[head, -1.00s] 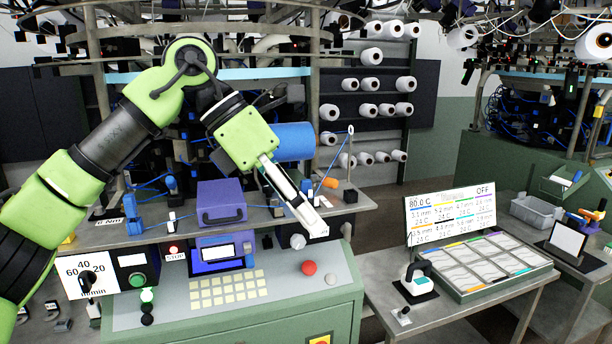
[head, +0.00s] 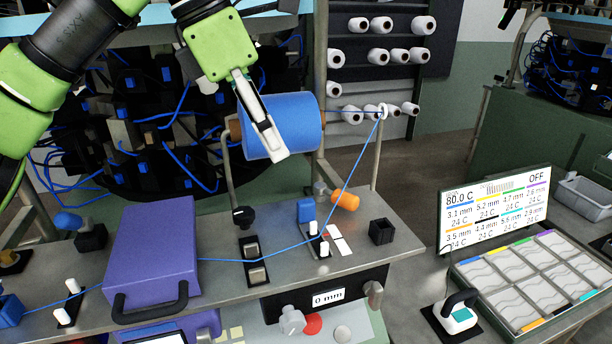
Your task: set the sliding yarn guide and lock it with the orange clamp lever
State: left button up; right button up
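The orange clamp lever (head: 345,201) sits at the back of the bench, beside a small metal knob. A blue block (head: 306,211) and white pegs (head: 324,249) stand near it, by a white-and-red card (head: 338,240); which part is the sliding yarn guide I cannot tell. Blue yarn (head: 342,180) runs from a white eyelet (head: 383,111) down to the pegs. My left gripper (head: 271,150) hangs pointing down in front of the blue yarn spool (head: 283,124), left of and above the lever. Its fingers show edge-on, with nothing visible held. My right gripper is out of view.
A purple box (head: 150,248) with a black handle stands on the left of the bench. A black knob (head: 243,216) and a small black cup (head: 382,231) stand on the bench. A sign (head: 328,297) reads 0 mm. A display (head: 495,209) stands at right.

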pick_arm(q)
jog(key=p, duration=0.2)
send_over(305, 202)
jog(key=a, duration=0.2)
notch_tip(305, 202, down, 6)
jog(key=x, duration=0.1)
jog(key=p+x, duration=0.1)
jog(key=x, duration=0.3)
jog(key=shift+s+f, duration=0.2)
jog(key=shift+d+f+p, duration=0.15)
jog(key=shift+f+p, duration=0.15)
jog(key=shift+f, duration=0.35)
grip_shut()
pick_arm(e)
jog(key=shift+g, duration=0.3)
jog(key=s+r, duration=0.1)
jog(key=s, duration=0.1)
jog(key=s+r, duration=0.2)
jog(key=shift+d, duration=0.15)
